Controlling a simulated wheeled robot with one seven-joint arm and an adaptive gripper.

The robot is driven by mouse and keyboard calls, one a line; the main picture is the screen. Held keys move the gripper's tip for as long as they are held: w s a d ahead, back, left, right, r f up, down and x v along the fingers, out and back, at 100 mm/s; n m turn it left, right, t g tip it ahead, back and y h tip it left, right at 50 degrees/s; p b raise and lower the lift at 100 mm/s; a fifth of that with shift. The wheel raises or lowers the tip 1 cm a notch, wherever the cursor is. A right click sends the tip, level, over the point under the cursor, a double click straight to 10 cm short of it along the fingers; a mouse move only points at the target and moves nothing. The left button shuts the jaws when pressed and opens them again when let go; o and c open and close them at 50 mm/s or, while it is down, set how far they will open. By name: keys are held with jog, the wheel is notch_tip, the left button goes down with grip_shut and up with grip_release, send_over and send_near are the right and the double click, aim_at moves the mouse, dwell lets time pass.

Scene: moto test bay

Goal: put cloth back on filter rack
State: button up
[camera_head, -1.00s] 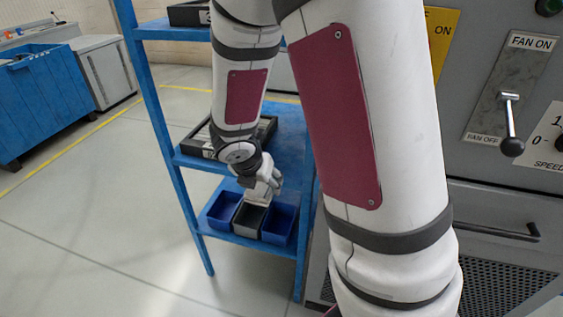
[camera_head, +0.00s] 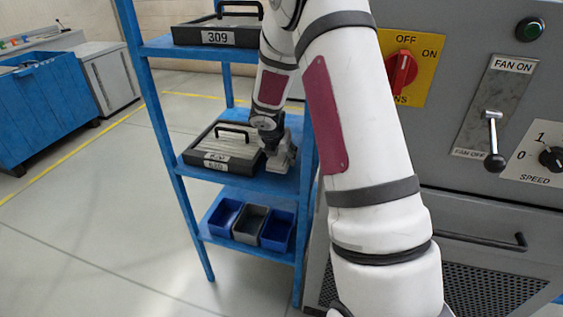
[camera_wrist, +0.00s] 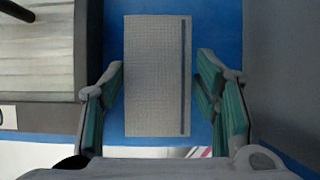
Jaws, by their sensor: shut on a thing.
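The cloth (camera_wrist: 155,90) is a light grey folded rectangle with a dark blue stripe along its right side, seen in the wrist view. My gripper (camera_wrist: 160,76) is shut on it, with one finger at each long side. In the head view my gripper (camera_head: 281,153) is at the middle shelf of the blue filter rack (camera_head: 166,128), right of a black-framed filter (camera_head: 218,150). The cloth's lower end is over the blue shelf surface; I cannot tell whether it touches it.
Another filter labelled 309 (camera_head: 215,38) is on the top shelf. A grey bin (camera_head: 249,224) stands between two blue bins on the bottom shelf. A grey machine with a fan lever (camera_head: 494,140) stands close on the right.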

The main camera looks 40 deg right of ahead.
aim_at(281, 162)
jog(key=shift+w+d+f+b, duration=0.15)
jog(key=shift+f+b, duration=0.5)
jog(key=shift+f, duration=1.1)
jog(key=shift+f+b, duration=0.25)
jog(key=shift+b, duration=0.05)
jog(key=o, duration=1.1)
jog(key=shift+r, duration=0.1)
jog(key=shift+r+p, duration=0.2)
jog(key=shift+p, duration=0.15)
jog(key=p+v, duration=0.2)
jog(key=v, duration=1)
jog(key=shift+d+p, duration=0.1)
jog(key=shift+p, duration=0.3)
